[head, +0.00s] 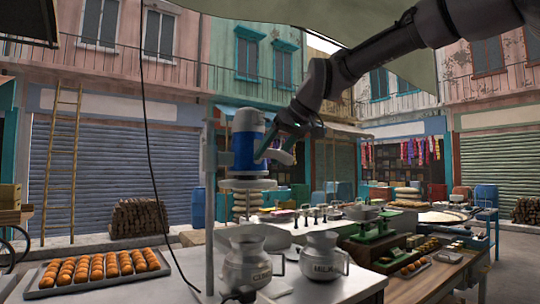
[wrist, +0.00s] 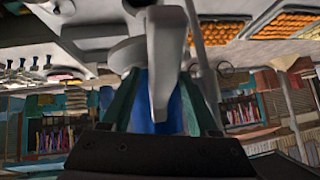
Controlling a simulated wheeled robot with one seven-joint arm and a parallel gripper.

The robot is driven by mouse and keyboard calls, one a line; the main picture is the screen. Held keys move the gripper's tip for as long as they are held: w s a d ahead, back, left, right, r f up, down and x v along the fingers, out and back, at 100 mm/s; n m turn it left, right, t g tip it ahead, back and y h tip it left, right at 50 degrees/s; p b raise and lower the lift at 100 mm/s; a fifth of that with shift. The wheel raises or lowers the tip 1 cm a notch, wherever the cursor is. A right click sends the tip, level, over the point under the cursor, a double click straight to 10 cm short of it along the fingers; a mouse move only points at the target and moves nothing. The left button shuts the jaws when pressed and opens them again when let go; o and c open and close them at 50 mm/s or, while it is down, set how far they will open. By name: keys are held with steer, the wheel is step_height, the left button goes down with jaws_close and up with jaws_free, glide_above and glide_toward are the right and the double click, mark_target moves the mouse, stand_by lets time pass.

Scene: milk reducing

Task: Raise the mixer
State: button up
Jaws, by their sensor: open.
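The mixer (head: 249,150) has a blue and white body and stands upright on a grey pole at the left of centre in the head view. A pale round disc hangs under its body, above the pots. A light grey lever (wrist: 165,55) runs down the middle of the wrist view, with the blue mixer body (wrist: 146,115) behind it. My gripper (head: 266,146) is at the right side of the mixer. Its teal fingers lie on either side of the lever in the wrist view (wrist: 160,95), open. Whether either finger touches it, I cannot tell.
A metal pot marked MILK (head: 322,257) and a similar pot (head: 248,264) stand on the counter below the mixer. A tray of orange sweets (head: 98,268) lies at left. A green scale (head: 373,227) stands at right. A black cable (head: 150,150) hangs in front.

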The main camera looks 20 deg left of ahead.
steer(key=v, duration=1)
steer(key=shift+d+r, duration=0.2)
steer(key=shift+r, duration=0.05)
steer(key=shift+s, duration=0.1)
